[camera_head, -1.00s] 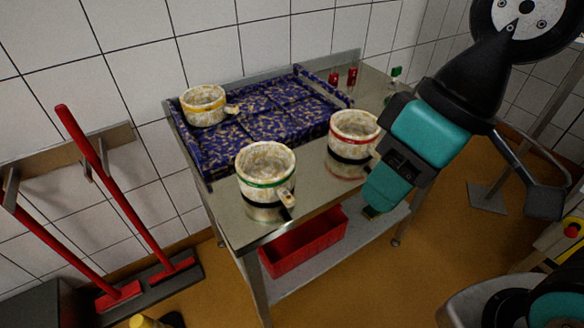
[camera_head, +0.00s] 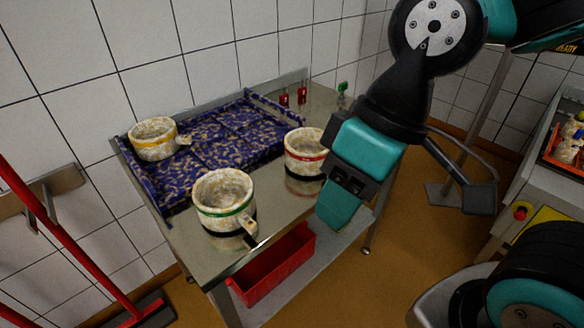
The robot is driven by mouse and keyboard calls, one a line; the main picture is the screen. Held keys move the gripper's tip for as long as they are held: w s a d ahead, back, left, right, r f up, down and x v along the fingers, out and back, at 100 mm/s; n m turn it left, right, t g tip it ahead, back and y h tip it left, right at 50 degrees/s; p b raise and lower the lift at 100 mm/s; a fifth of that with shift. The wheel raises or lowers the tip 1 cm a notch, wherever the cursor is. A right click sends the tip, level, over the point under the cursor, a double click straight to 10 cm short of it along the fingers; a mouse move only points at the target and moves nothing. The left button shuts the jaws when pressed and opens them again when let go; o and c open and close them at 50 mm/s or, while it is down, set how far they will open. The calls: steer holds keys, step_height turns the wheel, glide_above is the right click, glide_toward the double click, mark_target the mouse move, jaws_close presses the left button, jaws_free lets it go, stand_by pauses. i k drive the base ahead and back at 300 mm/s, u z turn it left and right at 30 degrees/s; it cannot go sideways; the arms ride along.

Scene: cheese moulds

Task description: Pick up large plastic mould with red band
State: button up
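The mould with the red band (camera_head: 301,153) stands upright on the steel table, right of the middle. It is off-white and stained, with a dark band low on its side. My gripper (camera_head: 338,212) hangs in front of its right side and hides that edge and any handle there. I cannot tell whether the gripper touches the mould or whether its fingers are open. A mould with a green band (camera_head: 218,192) stands to the left, nearer the front edge. A smaller mould with a yellow band (camera_head: 153,139) stands at the back left.
A dark blue patterned mat (camera_head: 215,150) covers the back of the steel table (camera_head: 200,250). A red crate (camera_head: 272,268) sits on the shelf below. Small red and green items stand at the back right. Red-handled tools (camera_head: 62,232) lean at the left wall.

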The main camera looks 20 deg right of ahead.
mark_target(304, 155)
steer(key=z, duration=0.3)
steer(key=k, duration=0.35)
steer(key=z, duration=1.5)
steer(key=i, duration=0.7)
steer(key=u, duration=0.35)
